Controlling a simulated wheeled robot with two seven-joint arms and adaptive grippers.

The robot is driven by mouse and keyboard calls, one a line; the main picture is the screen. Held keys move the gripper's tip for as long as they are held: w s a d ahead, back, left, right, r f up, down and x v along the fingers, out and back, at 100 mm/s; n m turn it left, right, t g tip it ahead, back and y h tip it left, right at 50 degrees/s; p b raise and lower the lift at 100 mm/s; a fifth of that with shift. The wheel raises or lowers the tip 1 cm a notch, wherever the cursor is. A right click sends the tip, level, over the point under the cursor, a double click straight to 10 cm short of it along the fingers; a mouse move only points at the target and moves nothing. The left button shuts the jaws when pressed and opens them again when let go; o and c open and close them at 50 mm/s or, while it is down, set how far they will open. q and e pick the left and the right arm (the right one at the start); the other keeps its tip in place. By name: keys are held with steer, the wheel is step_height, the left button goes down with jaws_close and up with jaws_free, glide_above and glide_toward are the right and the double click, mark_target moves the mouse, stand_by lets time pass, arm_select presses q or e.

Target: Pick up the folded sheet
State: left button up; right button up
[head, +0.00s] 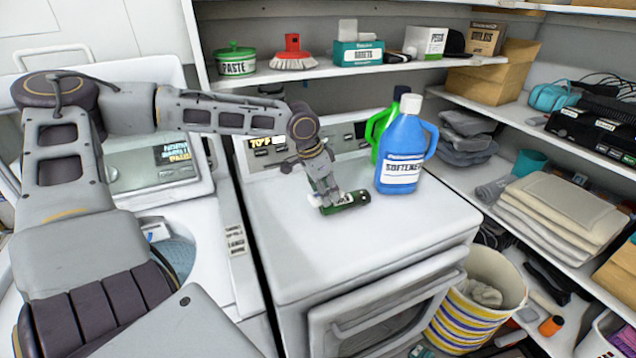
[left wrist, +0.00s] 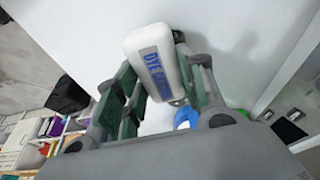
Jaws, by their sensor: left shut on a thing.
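My left gripper (head: 333,202) is low over the top of the white dryer (head: 300,240). It is shut on a small white package (head: 315,200) with blue lettering that begins "DYE". The package (left wrist: 152,62) shows between the green-padded fingers in the left wrist view. Folded beige cloth (head: 555,215), which may include the folded sheet, lies stacked on the right shelf, well away from the gripper. Grey folded cloth (head: 465,140) lies further back on that side. I cannot tell which piece is the sheet. My right gripper is not in view.
A blue softener jug (head: 402,150) and a green jug (head: 380,130) stand at the dryer's back right. An open washer (head: 195,290) is on the left. A striped basket (head: 485,300) stands right of the dryer. The dryer's front top is clear.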

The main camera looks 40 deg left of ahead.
arm_select(q)
steer(key=s+d, duration=0.4)
steer(key=d, duration=0.4)
steer(key=shift+s+b, duration=0.15)
steer(key=shift+b, duration=0.3)
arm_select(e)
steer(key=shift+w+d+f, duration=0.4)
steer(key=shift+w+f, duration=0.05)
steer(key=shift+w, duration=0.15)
arm_select(q)
steer(key=shift+d, duration=0.15)
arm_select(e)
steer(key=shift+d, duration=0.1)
